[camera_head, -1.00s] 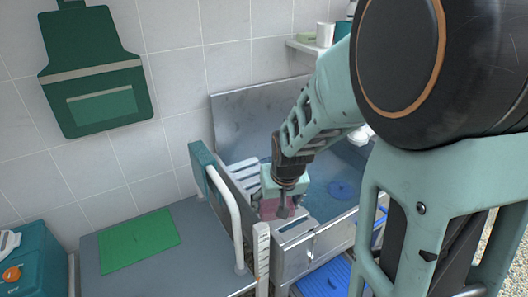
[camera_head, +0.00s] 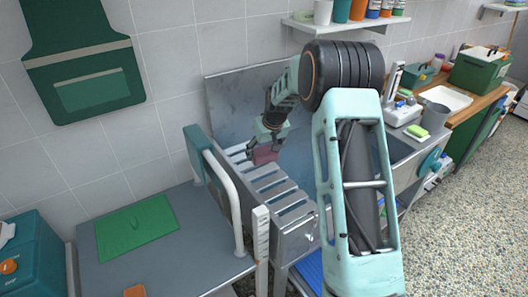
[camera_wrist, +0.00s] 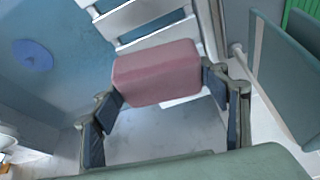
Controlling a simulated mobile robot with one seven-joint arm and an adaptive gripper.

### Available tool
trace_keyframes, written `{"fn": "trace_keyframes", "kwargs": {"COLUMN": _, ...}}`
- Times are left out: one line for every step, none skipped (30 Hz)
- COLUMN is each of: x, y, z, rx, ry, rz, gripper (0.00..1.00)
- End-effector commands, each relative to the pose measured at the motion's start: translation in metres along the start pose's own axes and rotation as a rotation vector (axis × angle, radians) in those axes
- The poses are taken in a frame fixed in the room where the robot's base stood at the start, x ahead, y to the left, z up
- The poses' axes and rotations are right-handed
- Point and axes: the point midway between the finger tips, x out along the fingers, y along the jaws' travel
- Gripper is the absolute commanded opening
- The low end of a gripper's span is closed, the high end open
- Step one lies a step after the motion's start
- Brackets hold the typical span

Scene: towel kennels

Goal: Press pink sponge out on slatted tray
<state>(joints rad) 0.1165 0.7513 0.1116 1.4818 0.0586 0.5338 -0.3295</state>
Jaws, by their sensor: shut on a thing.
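The pink sponge (camera_head: 264,155) is held in my gripper (camera_head: 266,146) at the back part of the slatted tray (camera_head: 284,197). In the wrist view the sponge (camera_wrist: 157,75) is a plump block between the two dark finger pads of my gripper (camera_wrist: 161,92). White slats of the tray (camera_wrist: 142,15) show behind it. I cannot tell whether the sponge touches the slats. The metal tray lies across the left side of the sink basin, and its front slats are bare.
A teal-padded rail (camera_head: 212,172) stands left of the tray, beside a grey table with a green mat (camera_head: 137,228). A blue disc (camera_wrist: 33,55) lies in the basin. A shelf with cups (camera_head: 345,23) hangs above. A counter with a green box (camera_head: 481,70) stands right.

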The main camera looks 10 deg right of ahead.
Motion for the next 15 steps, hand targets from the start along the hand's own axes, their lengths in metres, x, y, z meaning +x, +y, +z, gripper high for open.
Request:
{"fn": "trace_keyframes", "kwargs": {"x": 0.002, "y": 0.0, "z": 0.0, "rx": 0.0, "ry": 0.0, "rz": -0.001, "gripper": 0.49}}
{"fn": "trace_keyframes", "kwargs": {"x": 0.003, "y": 0.0, "z": 0.0, "rx": 0.0, "ry": 0.0, "rz": -0.001, "gripper": 0.49}}
{"fn": "trace_keyframes", "kwargs": {"x": 0.004, "y": 0.0, "z": 0.001, "rx": 0.0, "ry": 0.0, "rz": -0.001, "gripper": 0.49}}
{"fn": "trace_keyframes", "kwargs": {"x": 0.005, "y": 0.0, "z": 0.001, "rx": 0.0, "ry": 0.0, "rz": -0.001, "gripper": 0.49}}
{"fn": "trace_keyframes", "kwargs": {"x": 0.007, "y": 0.0, "z": 0.002, "rx": 0.0, "ry": 0.0, "rz": -0.001, "gripper": 0.49}}
{"fn": "trace_keyframes", "kwargs": {"x": 0.009, "y": 0.0, "z": 0.003, "rx": 0.0, "ry": 0.0, "rz": -0.001, "gripper": 0.49}}
{"fn": "trace_keyframes", "kwargs": {"x": 0.011, "y": 0.0, "z": 0.004, "rx": 0.0, "ry": -0.001, "rz": -0.001, "gripper": 0.49}}
{"fn": "trace_keyframes", "kwargs": {"x": 0.014, "y": 0.0, "z": 0.005, "rx": 0.0, "ry": -0.001, "rz": -0.001, "gripper": 0.49}}
{"fn": "trace_keyframes", "kwargs": {"x": 0.017, "y": 0.0, "z": 0.007, "rx": 0.0, "ry": -0.001, "rz": -0.001, "gripper": 0.49}}
{"fn": "trace_keyframes", "kwargs": {"x": 0.02, "y": 0.0, "z": 0.008, "rx": 0.0, "ry": -0.002, "rz": -0.001, "gripper": 0.49}}
{"fn": "trace_keyframes", "kwargs": {"x": 0.023, "y": 0.0, "z": 0.009, "rx": 0.0, "ry": -0.002, "rz": -0.001, "gripper": 0.49}}
{"fn": "trace_keyframes", "kwargs": {"x": 0.027, "y": 0.0, "z": 0.011, "rx": 0.0, "ry": -0.002, "rz": -0.001, "gripper": 0.49}}
{"fn": "trace_keyframes", "kwargs": {"x": 0.03, "y": 0.0, "z": 0.012, "rx": 0.0, "ry": -0.002, "rz": -0.001, "gripper": 0.49}}
{"fn": "trace_keyframes", "kwargs": {"x": 0.033, "y": 0.0, "z": 0.013, "rx": 0.001, "ry": -0.002, "rz": -0.001, "gripper": 0.49}}
{"fn": "trace_keyframes", "kwargs": {"x": 0.037, "y": 0.0, "z": 0.015, "rx": 0.001, "ry": -0.002, "rz": -0.001, "gripper": 0.49}}
